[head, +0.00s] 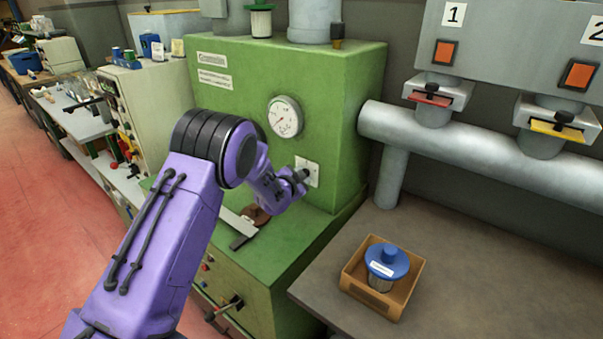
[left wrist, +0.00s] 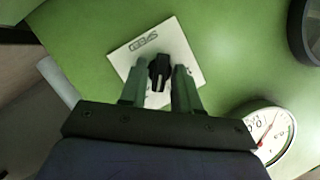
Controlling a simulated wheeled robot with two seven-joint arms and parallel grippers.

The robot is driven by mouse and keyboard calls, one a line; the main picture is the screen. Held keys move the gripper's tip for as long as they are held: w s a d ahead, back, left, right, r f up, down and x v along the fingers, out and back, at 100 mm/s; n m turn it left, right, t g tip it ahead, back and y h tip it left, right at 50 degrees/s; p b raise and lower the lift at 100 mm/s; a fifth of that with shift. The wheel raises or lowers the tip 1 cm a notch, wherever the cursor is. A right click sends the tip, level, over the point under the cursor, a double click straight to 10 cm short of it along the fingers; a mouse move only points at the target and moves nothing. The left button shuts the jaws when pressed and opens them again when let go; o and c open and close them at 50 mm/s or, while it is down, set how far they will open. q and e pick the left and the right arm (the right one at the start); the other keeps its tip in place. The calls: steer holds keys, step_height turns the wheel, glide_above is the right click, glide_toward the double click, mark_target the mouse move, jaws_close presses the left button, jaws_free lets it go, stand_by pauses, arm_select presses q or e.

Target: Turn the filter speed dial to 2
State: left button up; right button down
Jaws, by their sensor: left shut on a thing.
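The filter speed dial is a black knob (left wrist: 159,72) on a white plate (left wrist: 128,56) lettered SPEED, fixed to the front of the green machine. In the head view the white plate (head: 313,168) shows only partly behind my gripper. My left gripper (head: 304,174) is at the plate. In the left wrist view the fingers of my left gripper (left wrist: 160,85) stand on either side of the knob, shut on it. The dial's numbers are hidden, so I cannot tell its setting. My right gripper is not in view.
A round gauge (head: 285,117) sits on the green machine (head: 240,75), up and left of the dial. A wooden tray (head: 349,283) with a blue-topped filter (head: 387,262) stands on the grey bench (head: 450,270) at right. A grey pipe (head: 450,140) runs above the bench.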

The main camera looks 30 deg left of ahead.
arm_select(q)
steer(key=shift+a+r+n+g+h+p, duration=0.1)
steer(key=shift+a+n+g+h+p, duration=0.1)
steer(key=shift+n+h+p, duration=0.9)
steer(key=shift+a+r+n+g+h+p, duration=0.15)
steer(key=shift+n+h+p, duration=0.5)
steer(key=shift+n, duration=0.75)
steer(key=shift+f, duration=0.1)
steer(key=o, duration=0.7)
steer(key=shift+o, duration=0.2)
steer(key=b+v, duration=0.2)
steer(key=v, duration=0.8)
steer(key=shift+s, duration=0.15)
